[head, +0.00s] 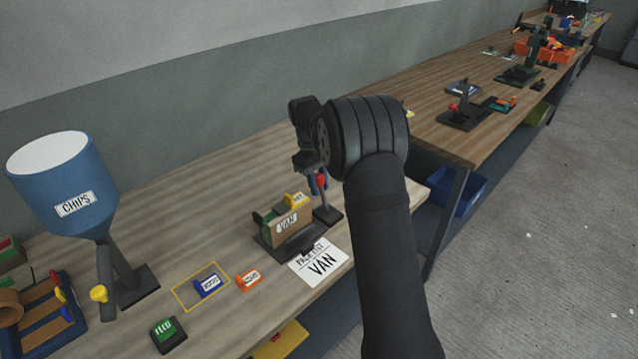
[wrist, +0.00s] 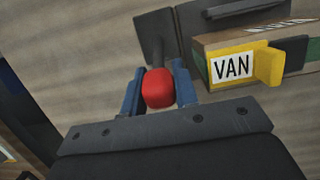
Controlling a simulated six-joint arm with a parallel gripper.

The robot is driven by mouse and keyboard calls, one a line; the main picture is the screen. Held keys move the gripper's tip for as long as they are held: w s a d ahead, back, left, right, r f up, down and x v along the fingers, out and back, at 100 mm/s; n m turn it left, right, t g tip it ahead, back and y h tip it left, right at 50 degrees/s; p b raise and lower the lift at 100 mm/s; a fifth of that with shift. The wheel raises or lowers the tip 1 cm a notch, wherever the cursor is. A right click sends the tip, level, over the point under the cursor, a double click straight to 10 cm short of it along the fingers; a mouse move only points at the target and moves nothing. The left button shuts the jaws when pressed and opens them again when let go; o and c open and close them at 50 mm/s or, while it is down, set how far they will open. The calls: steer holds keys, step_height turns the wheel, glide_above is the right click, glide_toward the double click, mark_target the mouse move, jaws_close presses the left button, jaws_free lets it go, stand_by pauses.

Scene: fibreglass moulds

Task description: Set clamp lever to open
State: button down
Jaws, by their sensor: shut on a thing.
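The clamp lever has a red knob (wrist: 158,88) on a dark arm, and in the wrist view the knob sits between my gripper's two blue fingers. My gripper (wrist: 158,92) is shut on this knob. In the head view the red knob (head: 321,181) shows just below my gripper (head: 316,182), above a dark base (head: 328,215) on the bench. The lower part of the lever is partly hidden by the knob in the wrist view. No marking of an open or closed position is readable.
A blue CHIPS hopper (head: 50,180) stands at the left. Small labelled blocks (head: 208,284) lie on the bench (head: 180,230).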

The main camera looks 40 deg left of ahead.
steer(key=shift+a, duration=0.1)
stand_by(0.3)
steer(key=c, duration=1.1)
jaws_free()
steer(key=v, duration=1.7)
steer(key=shift+r, duration=0.2)
steer(key=shift+c, duration=0.5)
